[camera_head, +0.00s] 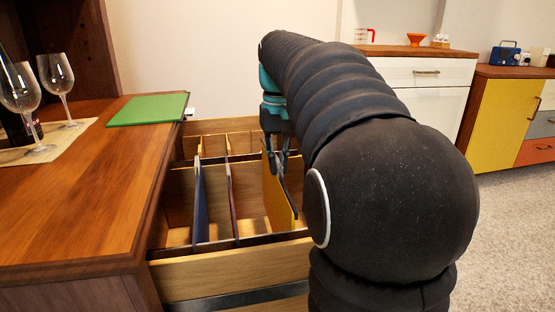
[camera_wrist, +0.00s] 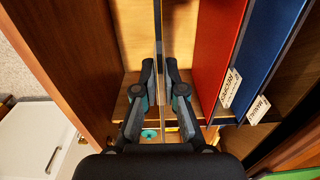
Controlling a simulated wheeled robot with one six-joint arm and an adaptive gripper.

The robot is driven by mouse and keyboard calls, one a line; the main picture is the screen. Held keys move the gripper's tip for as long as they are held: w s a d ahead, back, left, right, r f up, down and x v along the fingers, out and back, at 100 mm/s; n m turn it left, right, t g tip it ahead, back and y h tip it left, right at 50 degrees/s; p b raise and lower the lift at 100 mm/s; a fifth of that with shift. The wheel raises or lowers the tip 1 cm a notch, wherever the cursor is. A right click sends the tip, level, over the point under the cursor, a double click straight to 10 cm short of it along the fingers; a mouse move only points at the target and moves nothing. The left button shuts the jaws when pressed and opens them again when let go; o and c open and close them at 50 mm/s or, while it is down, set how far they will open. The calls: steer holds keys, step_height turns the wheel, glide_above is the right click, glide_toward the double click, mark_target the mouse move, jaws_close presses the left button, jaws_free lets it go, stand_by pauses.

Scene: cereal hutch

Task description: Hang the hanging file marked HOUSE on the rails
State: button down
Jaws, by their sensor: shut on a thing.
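My gripper (camera_head: 277,158) is low inside the open drawer and shut on the yellow hanging file (camera_head: 277,200). In the wrist view my gripper (camera_wrist: 160,75) pinches this file (camera_wrist: 158,30), seen edge-on as a thin line. The file stands upright near the drawer's right side, between the dark rear rail and the dark front rail (camera_head: 215,246). I cannot tell whether its ends rest on the rails. No word on it is readable. A blue file (camera_wrist: 270,45) and a red file (camera_wrist: 218,45) hang to its left in the head view, with white tabs.
A green file (camera_head: 148,110) with a white tab lies on the wooden counter (camera_head: 100,190). Wine glasses (camera_head: 57,78) and a dark bottle stand at the counter's left. The drawer front (camera_head: 230,272) is nearest me. My arm hides the drawer's right side.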

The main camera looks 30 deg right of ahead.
mark_target(278, 176)
steer(key=shift+f+b, duration=1.1)
steer(key=shift+f, duration=0.9)
steer(key=c, duration=0.9)
jaws_free()
steer(key=shift+o, duration=0.2)
steer(key=shift+r, duration=0.15)
steer(key=shift+r+p, duration=2.45)
steer(key=shift+p, duration=0.2)
